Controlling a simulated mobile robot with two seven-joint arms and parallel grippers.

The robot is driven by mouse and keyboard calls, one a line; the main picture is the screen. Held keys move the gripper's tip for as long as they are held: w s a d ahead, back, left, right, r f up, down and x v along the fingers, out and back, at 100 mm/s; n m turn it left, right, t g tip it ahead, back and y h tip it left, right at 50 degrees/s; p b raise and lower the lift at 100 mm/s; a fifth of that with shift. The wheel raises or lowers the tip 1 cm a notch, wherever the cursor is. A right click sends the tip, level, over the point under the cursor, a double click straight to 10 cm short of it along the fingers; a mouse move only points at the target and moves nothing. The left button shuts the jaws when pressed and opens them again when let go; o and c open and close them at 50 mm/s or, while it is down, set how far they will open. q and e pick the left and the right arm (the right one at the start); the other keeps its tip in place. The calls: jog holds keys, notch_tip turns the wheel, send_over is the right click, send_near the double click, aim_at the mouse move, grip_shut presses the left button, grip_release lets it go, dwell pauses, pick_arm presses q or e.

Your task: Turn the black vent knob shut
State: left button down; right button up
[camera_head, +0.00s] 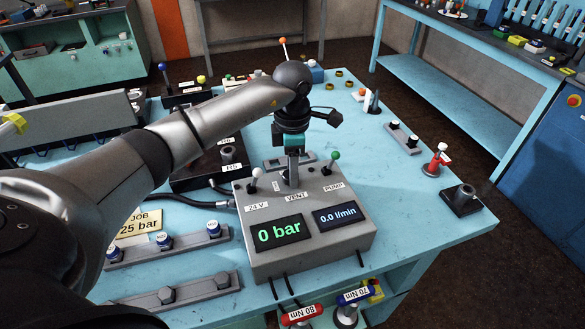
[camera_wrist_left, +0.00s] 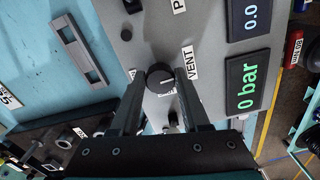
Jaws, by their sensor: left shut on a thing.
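The black vent knob (camera_wrist_left: 160,77) is round with a white mark and sits on the grey control box (camera_head: 345,242), beside the VENT label (camera_wrist_left: 189,62). My left gripper (camera_head: 291,180) points down at the box from above. In the left wrist view its two fingers (camera_wrist_left: 160,84) stand on either side of the knob, shut on it. In the head view the fingers hide most of the knob. My right gripper is not in view.
The box has a white-tipped 24 V lever (camera_head: 257,173) and a green-tipped PUMP lever (camera_head: 334,157) close beside the gripper. Its displays (camera_head: 279,234) read 0 bar and 0.0 l/min. A black hose (camera_head: 205,204) meets its left side.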

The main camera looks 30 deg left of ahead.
pick_arm(q)
jog(key=n+p, duration=0.1)
jog(key=n, duration=0.3)
jog(key=shift+w+a+r+n, duration=0.1)
jog(key=shift+n, duration=0.3)
jog(key=n+p, duration=0.1)
jog(key=n, duration=0.3)
jog(key=shift+a, duration=0.1)
jog(key=n+p, duration=0.1)
jog(key=n, duration=0.4)
jog(key=shift+a+p, duration=0.1)
jog(key=shift+p, duration=0.2)
jog(key=shift+n+p, duration=0.6)
jog(key=shift+n, duration=1.1)
jog(key=shift+c, duration=1.9)
grip_release()
notch_tip(320, 180, up, 15)
jog(key=shift+b, duration=0.3)
